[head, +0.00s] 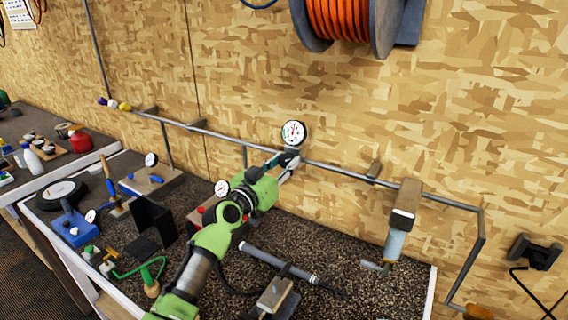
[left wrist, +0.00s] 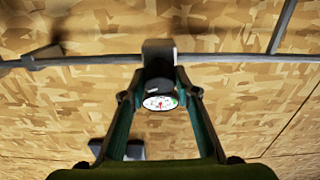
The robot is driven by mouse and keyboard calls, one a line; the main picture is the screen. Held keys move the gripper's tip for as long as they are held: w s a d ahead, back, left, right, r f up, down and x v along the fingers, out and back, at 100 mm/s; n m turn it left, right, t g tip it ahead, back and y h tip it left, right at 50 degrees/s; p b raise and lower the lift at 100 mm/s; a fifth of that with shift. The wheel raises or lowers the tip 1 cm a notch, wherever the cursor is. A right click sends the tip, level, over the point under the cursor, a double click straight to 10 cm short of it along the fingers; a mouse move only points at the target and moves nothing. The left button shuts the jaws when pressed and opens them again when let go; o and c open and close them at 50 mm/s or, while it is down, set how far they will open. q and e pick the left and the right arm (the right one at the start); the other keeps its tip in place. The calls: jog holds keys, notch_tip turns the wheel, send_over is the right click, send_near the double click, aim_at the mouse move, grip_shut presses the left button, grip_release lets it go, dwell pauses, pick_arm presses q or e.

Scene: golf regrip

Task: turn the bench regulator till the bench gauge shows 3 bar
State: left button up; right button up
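The bench gauge (head: 293,132), a round white dial with a green patch and a red needle, stands at the pipe along the wall. It also shows in the left wrist view (left wrist: 160,103), but its reading is too small to tell. The bench regulator's dark knob (left wrist: 158,76) sits beside the gauge, below a grey block. My left gripper (head: 286,162) is at the regulator, just below the gauge in the head view. Its two fingers (left wrist: 159,80) lie on either side of the knob; whether they press on it I cannot tell. My right gripper is not in view.
A grey pipe (head: 340,173) runs along the wall behind the bench. A second dial (head: 222,188) stands close to my left arm. A filter unit (head: 395,242) hangs to the right. Tools and small fittings crowd the left of the speckled bench (head: 350,262).

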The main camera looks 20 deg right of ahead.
pick_arm(q)
jog(key=shift+c, duration=0.7)
jog(key=shift+r+n+y+p, duration=0.25)
jog(key=shift+n+p, duration=0.35)
jog(key=shift+p, duration=0.3)
jog(key=shift+f+n+t+p, duration=0.2)
jog(key=shift+n+t+p, duration=0.1)
jog(key=shift+n+p, duration=0.1)
jog(key=shift+f, duration=0.1)
jog(key=o, duration=1.1)
jog(key=shift+s+a, duration=0.1)
